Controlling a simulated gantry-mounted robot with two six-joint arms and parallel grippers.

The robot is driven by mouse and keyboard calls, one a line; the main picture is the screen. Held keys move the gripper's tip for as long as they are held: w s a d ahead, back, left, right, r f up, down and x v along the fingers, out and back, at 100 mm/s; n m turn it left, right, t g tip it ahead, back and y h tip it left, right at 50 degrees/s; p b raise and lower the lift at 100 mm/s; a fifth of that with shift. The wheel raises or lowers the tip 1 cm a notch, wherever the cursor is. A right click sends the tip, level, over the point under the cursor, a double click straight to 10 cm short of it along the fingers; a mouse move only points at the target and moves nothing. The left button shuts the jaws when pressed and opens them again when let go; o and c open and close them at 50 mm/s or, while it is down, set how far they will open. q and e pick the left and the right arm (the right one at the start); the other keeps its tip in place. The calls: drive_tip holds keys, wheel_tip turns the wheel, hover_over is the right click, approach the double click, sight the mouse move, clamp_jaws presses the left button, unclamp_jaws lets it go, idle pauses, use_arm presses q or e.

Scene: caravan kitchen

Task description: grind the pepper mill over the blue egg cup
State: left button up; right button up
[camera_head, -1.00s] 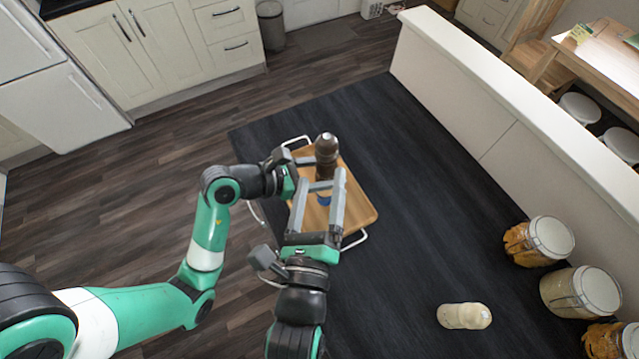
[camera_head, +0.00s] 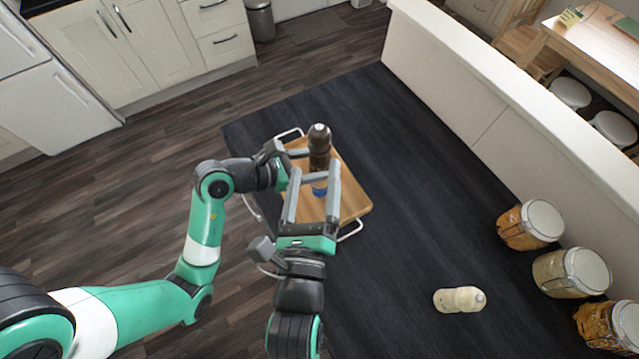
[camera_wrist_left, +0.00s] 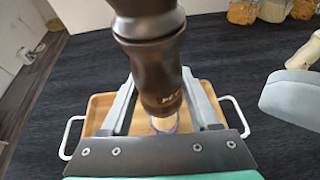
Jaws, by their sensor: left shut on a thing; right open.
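The dark brown pepper mill (camera_head: 319,147) stands upright above the wooden tray (camera_head: 354,200). My left gripper (camera_head: 304,158) is shut on it; in the left wrist view the mill (camera_wrist_left: 150,55) fills the space between the fingers. The blue egg cup (camera_head: 319,189) is on the tray just below the mill, partly hidden by it; it also shows in the left wrist view (camera_wrist_left: 167,125) with something pale in it. My right gripper (camera_head: 314,168) is open, its two fingers spread on either side of the cup and lower mill in the head view. Whether they touch anything is unclear.
The tray has white wire handles and lies on a black worktop (camera_head: 400,160). A cream shaker-like object (camera_head: 460,299) lies at the lower right. Several lidded jars (camera_head: 531,225) stand along the white ledge (camera_head: 500,110) at right.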

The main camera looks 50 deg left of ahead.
sight(311, 152)
use_arm(q)
wheel_tip(311, 152, up, 5)
drive_tip(key=p, duration=0.5)
drive_tip(key=shift+f, duration=0.1)
use_arm(e)
wheel_tip(311, 152, up, 6)
drive_tip(key=shift+f, duration=0.1)
